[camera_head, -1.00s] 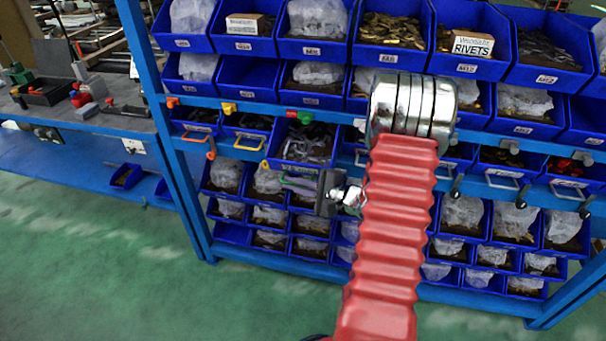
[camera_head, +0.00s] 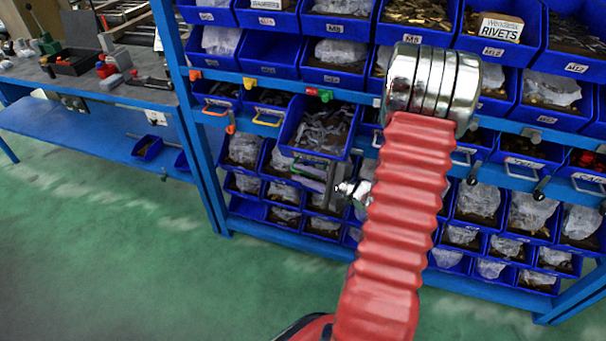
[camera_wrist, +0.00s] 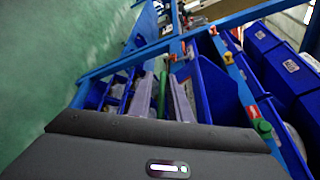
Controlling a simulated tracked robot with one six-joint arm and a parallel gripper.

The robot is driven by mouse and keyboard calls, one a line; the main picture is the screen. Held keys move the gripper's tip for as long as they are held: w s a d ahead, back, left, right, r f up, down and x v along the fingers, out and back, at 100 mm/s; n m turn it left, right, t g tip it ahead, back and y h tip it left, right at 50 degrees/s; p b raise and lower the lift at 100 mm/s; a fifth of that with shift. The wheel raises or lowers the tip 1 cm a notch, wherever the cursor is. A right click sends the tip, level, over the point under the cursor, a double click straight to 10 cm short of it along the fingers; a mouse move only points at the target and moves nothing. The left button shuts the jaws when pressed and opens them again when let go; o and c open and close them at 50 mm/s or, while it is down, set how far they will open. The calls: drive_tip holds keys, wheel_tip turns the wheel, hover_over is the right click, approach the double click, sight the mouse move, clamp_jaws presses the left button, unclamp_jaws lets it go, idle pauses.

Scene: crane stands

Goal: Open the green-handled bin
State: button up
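The green-handled bin (camera_head: 322,127) is a blue bin of loose metal parts, under a green tag in the middle rack row. It stands out in front of its neighbours. My gripper (camera_head: 318,178) is at its front, below the bin's rim. In the wrist view, the green handle (camera_wrist: 163,94) runs between the two grey fingers of my gripper (camera_wrist: 161,100), which look shut on it. The bin's blue wall (camera_wrist: 216,92) shows to the right of the fingers. My arm hides part of the rack right of the bin.
Bins with orange (camera_head: 217,104) and yellow (camera_head: 268,117) handles hang to the left. Rows of blue bins fill the rack above and below. A blue workbench (camera_head: 95,137) stands at the left. The green floor (camera_head: 130,260) in front is clear.

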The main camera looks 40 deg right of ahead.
drive_tip(key=shift+o, duration=1.3)
drive_tip(key=shift+w+a, duration=0.1)
drive_tip(key=shift+a, duration=0.1)
drive_tip(key=shift+d, duration=0.1)
drive_tip(key=v, duration=1.3)
drive_tip(key=shift+s, duration=0.35)
drive_tip(key=shift+d+r, duration=0.1)
